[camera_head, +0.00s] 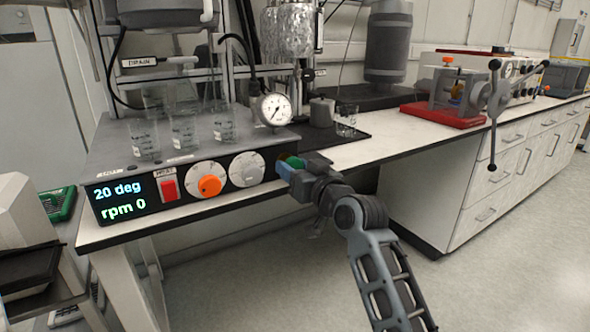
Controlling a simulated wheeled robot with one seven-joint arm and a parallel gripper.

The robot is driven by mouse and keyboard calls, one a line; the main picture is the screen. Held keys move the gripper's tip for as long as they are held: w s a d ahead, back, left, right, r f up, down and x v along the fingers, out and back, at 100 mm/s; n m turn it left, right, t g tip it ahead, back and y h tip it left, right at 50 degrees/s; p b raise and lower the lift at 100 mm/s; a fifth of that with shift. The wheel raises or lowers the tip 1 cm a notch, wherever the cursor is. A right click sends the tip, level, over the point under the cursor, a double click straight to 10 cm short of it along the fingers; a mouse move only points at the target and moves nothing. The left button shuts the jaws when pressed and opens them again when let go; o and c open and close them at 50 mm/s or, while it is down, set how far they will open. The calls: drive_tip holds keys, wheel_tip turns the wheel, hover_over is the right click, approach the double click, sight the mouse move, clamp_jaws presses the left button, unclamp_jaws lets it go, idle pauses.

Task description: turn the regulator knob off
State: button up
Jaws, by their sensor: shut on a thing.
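The control box (125,212) stands on the bench and has a dark front panel. On it are a lit display (118,202) reading "20 deg" and "rpm 0", a red switch (168,185), an orange knob (209,185) on a white dial, and a second white dial (246,169). At the panel's right end a green knob (293,161) shows between the fingers of my gripper (287,168). My gripper is shut on this knob, which is mostly hidden by the fingers. Its label and any pointer cannot be seen.
Several glass beakers (183,133) stand on the box top, with a round pressure gauge (274,110) behind my gripper. A small beaker (346,120) stands on the black mat. A red-based device (443,115) is on the bench at right. Floor space (490,235) is open at right.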

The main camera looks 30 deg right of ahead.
drive_tip(key=o, duration=0.8)
drive_tip(key=shift+a+f, duration=0.15)
drive_tip(key=shift+f, duration=0.15)
drive_tip(key=shift+o, duration=1.2)
drive_tip(key=shift+r, duration=0.15)
drive_tip(key=shift+s, duration=0.1)
drive_tip(key=s, duration=0.7)
drive_tip(key=shift+s, duration=0.3)
